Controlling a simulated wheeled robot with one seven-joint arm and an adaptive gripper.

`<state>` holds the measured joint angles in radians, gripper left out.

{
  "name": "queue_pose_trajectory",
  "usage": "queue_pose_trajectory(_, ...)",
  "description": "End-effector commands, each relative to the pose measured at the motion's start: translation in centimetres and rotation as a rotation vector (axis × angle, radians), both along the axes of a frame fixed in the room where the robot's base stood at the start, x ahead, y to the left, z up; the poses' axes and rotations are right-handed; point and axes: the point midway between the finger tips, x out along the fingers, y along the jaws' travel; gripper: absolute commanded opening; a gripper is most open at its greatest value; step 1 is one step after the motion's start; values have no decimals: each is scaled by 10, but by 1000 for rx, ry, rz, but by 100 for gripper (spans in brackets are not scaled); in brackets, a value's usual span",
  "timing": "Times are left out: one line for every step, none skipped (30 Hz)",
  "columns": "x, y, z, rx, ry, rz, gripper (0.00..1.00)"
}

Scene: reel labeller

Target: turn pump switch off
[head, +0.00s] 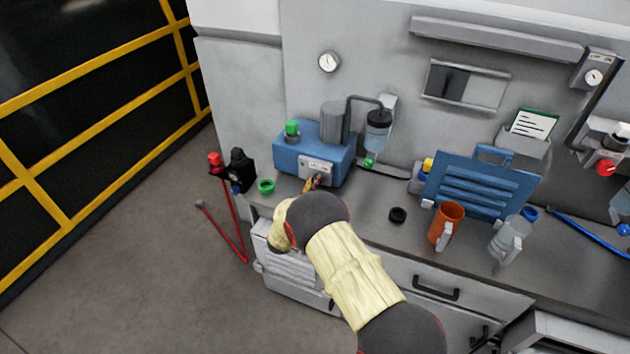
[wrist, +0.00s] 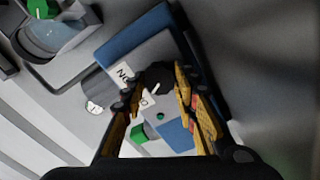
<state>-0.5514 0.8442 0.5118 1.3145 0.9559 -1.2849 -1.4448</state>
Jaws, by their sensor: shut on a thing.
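The pump is a blue box (head: 290,150) with a grey cylinder on top, at the back of the bench in the head view. Its pale front plate (head: 316,166) faces me and carries lettering. In the wrist view the black pump switch knob (wrist: 157,75) stands on this plate (wrist: 142,68), with a white mark on it. My gripper (head: 314,183) is at the plate; in the wrist view its yellow fingers (wrist: 158,88) are on either side of the knob and shut on it. The fingers partly hide the plate and its lettering.
A green ring-shaped cap (head: 266,186) lies on the bench left of my gripper. A black ring (head: 398,215), an orange mug (head: 446,225), a clear jug (head: 510,240) and a blue panel (head: 482,186) stand to the right. A gauge (head: 328,62) is on the wall.

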Motion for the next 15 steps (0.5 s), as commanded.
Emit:
queue_pose_trajectory(0, 1, 1, -36, 13, 2, 4)
queue_pose_trajectory(0, 1, 1, -58, 21, 2, 4)
queue_pose_trajectory(0, 1, 1, -86, 31, 2, 4)
queue_pose_trajectory(0, 1, 1, -106, 39, 2, 4)
queue_pose_trajectory(0, 1, 1, -125, 45, 2, 4)
queue_pose_trajectory(0, 1, 1, -150, 54, 3, 4)
queue_pose_trajectory(0, 1, 1, -167, 60, 3, 4)
queue_pose_trajectory(0, 2, 1, -182, 66, 3, 4)
queue_pose_trajectory(0, 2, 1, -202, 73, 3, 4)
queue_pose_trajectory(0, 2, 1, -215, 78, 3, 4)
queue_pose_trajectory(0, 2, 0, -228, 82, 3, 4)
queue_pose_trajectory(0, 2, 0, -243, 88, 3, 4)
queue_pose_trajectory(0, 2, 0, -253, 91, 3, 4)
queue_pose_trajectory(0, 2, 0, -262, 95, 3, 4)
queue_pose_trajectory(0, 2, 0, -272, 98, 3, 4)
